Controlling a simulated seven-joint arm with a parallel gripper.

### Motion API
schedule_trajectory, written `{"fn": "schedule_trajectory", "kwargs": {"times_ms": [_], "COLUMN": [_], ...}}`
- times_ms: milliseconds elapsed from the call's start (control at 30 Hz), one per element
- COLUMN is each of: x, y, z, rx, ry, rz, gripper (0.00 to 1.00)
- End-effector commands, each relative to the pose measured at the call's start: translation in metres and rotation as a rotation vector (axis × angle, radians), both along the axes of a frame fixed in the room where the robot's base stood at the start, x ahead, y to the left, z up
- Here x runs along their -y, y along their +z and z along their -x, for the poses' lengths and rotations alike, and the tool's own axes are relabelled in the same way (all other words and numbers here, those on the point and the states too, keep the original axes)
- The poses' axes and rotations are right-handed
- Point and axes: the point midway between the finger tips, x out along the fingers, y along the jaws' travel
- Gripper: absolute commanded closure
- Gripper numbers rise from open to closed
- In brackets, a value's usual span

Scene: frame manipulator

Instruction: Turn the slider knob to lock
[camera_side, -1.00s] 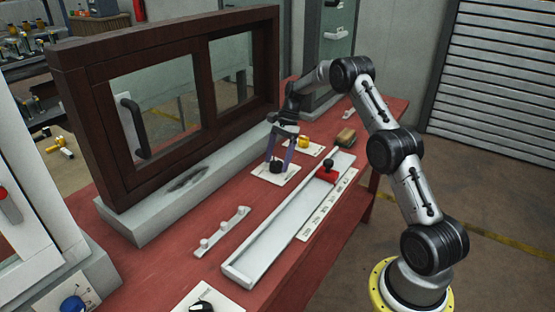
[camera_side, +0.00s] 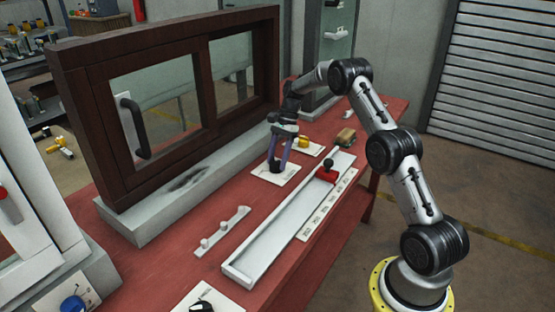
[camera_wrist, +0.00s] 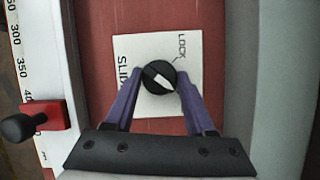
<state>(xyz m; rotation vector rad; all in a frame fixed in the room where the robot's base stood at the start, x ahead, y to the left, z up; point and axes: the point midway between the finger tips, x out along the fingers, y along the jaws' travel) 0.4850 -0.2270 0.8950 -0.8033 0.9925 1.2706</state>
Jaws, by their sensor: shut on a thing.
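The slider knob (camera_wrist: 154,72) is round and black with a white pointer bar, on a white plate (camera_wrist: 130,48). The plate reads "LOCK" at its upper right and "SLID…" at its left, the rest hidden. The pointer bar runs diagonally from upper left to lower right in the wrist view, not in line with the mark by LOCK. My gripper (camera_wrist: 160,88) has its purple fingers shut on the knob's sides. In the side view my gripper (camera_side: 277,168) points down at the knob, over its plate (camera_side: 260,172).
A long pale slider track (camera_side: 262,255) with a red block and black handle (camera_side: 326,175) lies right of the knob plate. A framed sliding window (camera_side: 110,170) stands left. A yellow knob (camera_side: 304,141) and brown block (camera_side: 345,137) sit behind. A white hook rail (camera_side: 222,232) lies nearer.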

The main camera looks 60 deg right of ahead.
Motion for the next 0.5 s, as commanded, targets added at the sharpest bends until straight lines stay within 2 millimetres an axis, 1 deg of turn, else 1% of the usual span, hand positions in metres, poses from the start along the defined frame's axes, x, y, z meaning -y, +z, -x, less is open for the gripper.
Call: {"fn": "schedule_trajectory", "kwargs": {"times_ms": [167,500], "x": [0.0001,-0.0010], "y": [0.0009,0.0009], "z": [-0.0017,-0.0037], "rx": [0.002,0.001], "ry": [0.122,0.441], "rz": [0.001,0.001], "gripper": [1.00,1.00]}}
